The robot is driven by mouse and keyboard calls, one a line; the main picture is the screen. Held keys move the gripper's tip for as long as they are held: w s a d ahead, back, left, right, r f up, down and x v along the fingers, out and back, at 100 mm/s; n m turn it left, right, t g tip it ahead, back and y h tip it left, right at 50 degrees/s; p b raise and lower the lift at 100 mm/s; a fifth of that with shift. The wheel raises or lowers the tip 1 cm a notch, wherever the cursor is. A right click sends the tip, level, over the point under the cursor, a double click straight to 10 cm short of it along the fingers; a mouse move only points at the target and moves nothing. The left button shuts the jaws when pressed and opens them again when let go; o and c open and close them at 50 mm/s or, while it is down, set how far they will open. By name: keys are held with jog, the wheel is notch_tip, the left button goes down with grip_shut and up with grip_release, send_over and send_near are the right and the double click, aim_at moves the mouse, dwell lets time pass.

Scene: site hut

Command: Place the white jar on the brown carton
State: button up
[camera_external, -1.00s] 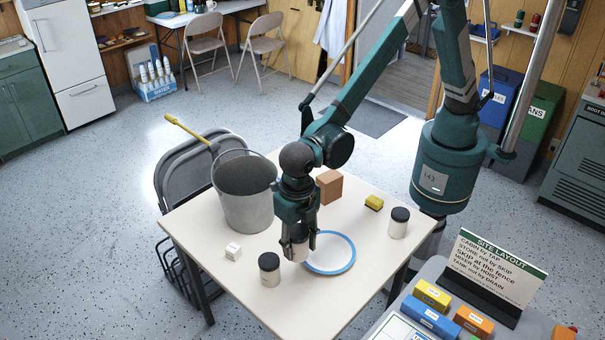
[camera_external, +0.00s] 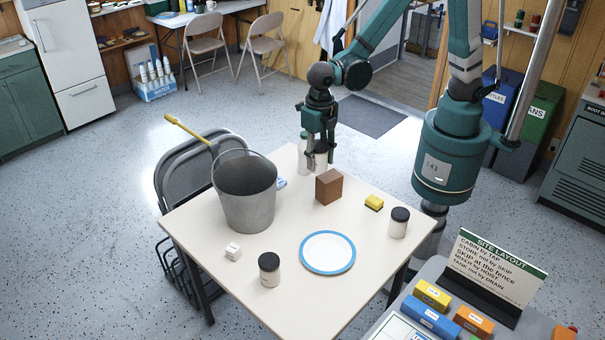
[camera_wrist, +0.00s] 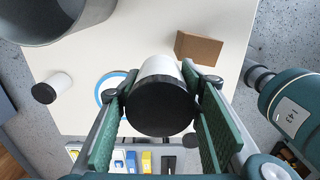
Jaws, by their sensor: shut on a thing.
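My gripper (camera_external: 320,150) is shut on a white jar with a black lid, holding it upright in the air above the back part of the table. In the wrist view the jar's white side (camera_wrist: 158,68) and black lid (camera_wrist: 160,108) show between the fingers. The brown carton (camera_external: 329,187) stands on the table just in front of and slightly right of the held jar; its top looks bare. In the wrist view the carton (camera_wrist: 199,48) is up and right of the jar, apart from it.
A grey bucket (camera_external: 247,195) stands left of the carton. A white bottle (camera_external: 303,160) stands behind, partly hidden by my gripper.

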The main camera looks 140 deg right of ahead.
jog(key=r+p, duration=0.1)
send_over(330, 176)
jog(key=shift+d+r, duration=0.1)
dwell(0.3)
jog(key=shift+f, duration=2.95)
jog(key=shift+f+b, duration=0.35)
jog(key=shift+f, duration=1.7)
jog(key=shift+f, duration=0.2)
jog(key=o, duration=1)
jog(key=shift+r, duration=0.25)
